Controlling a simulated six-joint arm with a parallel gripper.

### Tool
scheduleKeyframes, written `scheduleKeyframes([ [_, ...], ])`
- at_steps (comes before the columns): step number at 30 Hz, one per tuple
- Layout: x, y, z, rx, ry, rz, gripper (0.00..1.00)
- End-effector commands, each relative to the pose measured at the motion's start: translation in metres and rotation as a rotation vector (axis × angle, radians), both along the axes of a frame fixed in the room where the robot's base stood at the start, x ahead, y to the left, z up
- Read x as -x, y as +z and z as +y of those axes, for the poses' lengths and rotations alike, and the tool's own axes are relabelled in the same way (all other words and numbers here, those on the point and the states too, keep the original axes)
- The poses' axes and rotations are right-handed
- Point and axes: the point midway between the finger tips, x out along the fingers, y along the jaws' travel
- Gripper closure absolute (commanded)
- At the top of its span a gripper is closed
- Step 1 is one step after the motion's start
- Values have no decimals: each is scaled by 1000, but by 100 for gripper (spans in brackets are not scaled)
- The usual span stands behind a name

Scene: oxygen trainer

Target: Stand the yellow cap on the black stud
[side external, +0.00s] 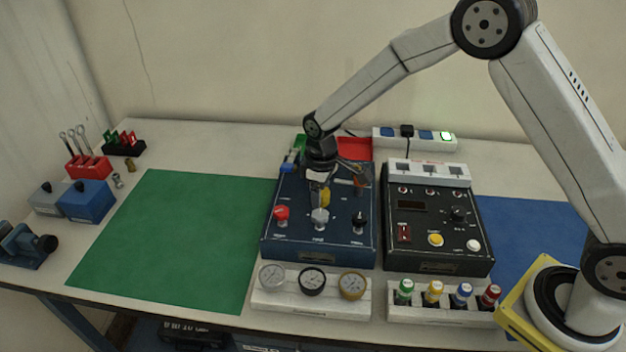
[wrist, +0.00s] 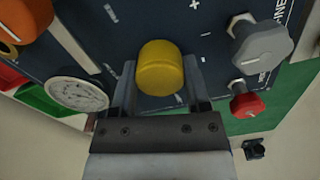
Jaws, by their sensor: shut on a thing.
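The yellow cap (wrist: 160,68) is between the two fingers of my gripper (wrist: 160,80) in the wrist view. My gripper is shut on it. In the side view, the cap (side external: 326,198) shows partly behind my gripper (side external: 320,197), over the sloped face of the dark blue trainer box (side external: 274,243). I cannot make out the black stud for sure; whether the cap touches the panel is also unclear.
A red knob (side external: 281,213), a grey knob (side external: 320,216) and a black knob (side external: 359,221) stand along the blue box's front. An orange part (side external: 361,182) is close on the right. A black control box (side external: 436,262) stands beside it. The green mat (side external: 175,235) is clear.

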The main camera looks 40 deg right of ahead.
Motion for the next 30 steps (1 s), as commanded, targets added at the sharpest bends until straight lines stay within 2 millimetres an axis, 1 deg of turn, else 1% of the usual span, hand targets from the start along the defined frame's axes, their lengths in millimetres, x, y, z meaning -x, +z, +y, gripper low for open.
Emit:
scheduleKeyframes([
  [6, 0, -5, 0, 0, 0, 0, 95],
  [7, 0, -5, 0, 0, 0, 0, 34],
  [8, 0, -4, 0, 0, 0, 0, 24],
  [9, 0, -4, 0, 0, 0, 0, 11],
  [10, 0, -4, 0, 0, 0, 0, 2],
  [11, 0, -4, 0, 0, 0, 0, 0],
  [18, 0, -4, 0, 0, 0, 0, 0],
  [22, 0, 0, 0, -1, 0, -1, 0],
  [26, 0, 10, 0, -1, 0, -1, 0],
  [30, 0, 27, 0, 0, 0, -2, 0],
])
